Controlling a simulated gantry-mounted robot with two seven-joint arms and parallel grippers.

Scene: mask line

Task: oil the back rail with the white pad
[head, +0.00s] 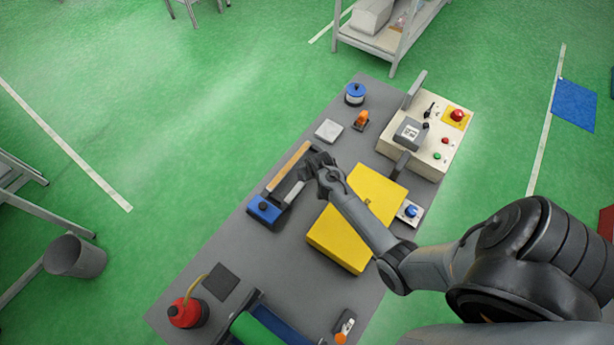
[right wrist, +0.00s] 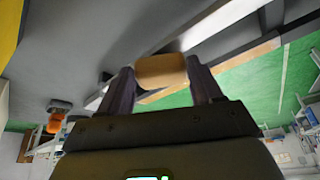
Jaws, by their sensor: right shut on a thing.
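My right gripper (head: 312,172) is over the far end of a pale grey rail (head: 293,192). In the right wrist view the gripper (right wrist: 164,78) is shut on a tan block (right wrist: 160,71); I cannot tell whether this is the white pad. The block is hidden by the fingers in the head view. A tan strip (head: 287,167) runs alongside the grey rail, and a blue block with a black knob (head: 264,211) sits at their near end. Contact between the held block and a rail cannot be told. A whitish square (head: 329,130) lies beyond the gripper. My left gripper is not in view.
A yellow box (head: 336,238) lies under my right forearm. A control console (head: 424,141) stands at the table's right edge. A red oil can (head: 187,312) and dark square (head: 221,282) are near the front. An orange item (head: 361,120) and blue tin (head: 355,94) stand at the far end.

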